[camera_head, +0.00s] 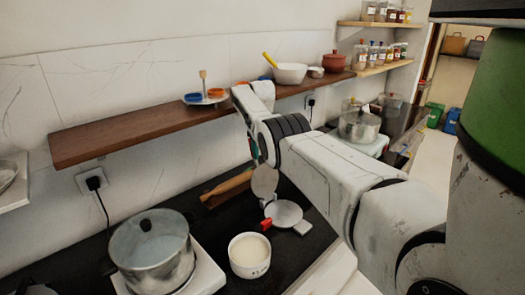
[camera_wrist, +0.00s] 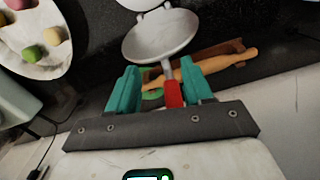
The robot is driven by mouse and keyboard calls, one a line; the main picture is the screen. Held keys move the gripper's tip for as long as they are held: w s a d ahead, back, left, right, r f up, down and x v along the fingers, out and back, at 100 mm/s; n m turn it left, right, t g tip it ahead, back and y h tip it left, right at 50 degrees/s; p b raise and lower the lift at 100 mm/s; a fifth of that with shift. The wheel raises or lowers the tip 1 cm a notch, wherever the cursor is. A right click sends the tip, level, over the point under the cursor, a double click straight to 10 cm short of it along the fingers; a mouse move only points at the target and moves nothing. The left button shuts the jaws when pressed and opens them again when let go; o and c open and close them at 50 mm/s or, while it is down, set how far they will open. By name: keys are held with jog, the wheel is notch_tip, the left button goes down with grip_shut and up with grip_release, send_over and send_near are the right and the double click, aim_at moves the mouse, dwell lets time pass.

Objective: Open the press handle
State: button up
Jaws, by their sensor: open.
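The metal press has two round plates. In the camera_head view one plate (camera_head: 284,213) lies low on the dark counter and the other plate (camera_head: 265,180) stands tilted up behind it. A red handle grip (camera_head: 266,224) shows at the lower plate's left edge. In the camera_wrist view a round plate (camera_wrist: 160,38) carries a short metal rod ending in the red grip (camera_wrist: 173,94). My gripper (camera_wrist: 160,78) has teal fingers spread apart, with the red grip between them, nearer the right finger; contact is unclear. In the camera_head view my fingers are mostly hidden.
A rolling pin (camera_head: 228,188) on a wooden rest lies behind the press. A white bowl (camera_head: 249,255) stands in front, and a lidded pot (camera_head: 152,250) on a white stove is left. A wooden shelf (camera_head: 140,133) runs above the counter along the wall.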

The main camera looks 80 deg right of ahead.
jog(key=shift+r, duration=0.15)
notch_tip(320, 180, up, 10)
jog(key=b, duration=0.1)
jog(key=shift+r, duration=0.25)
jog(key=shift+w+r, duration=0.1)
dwell(0.4)
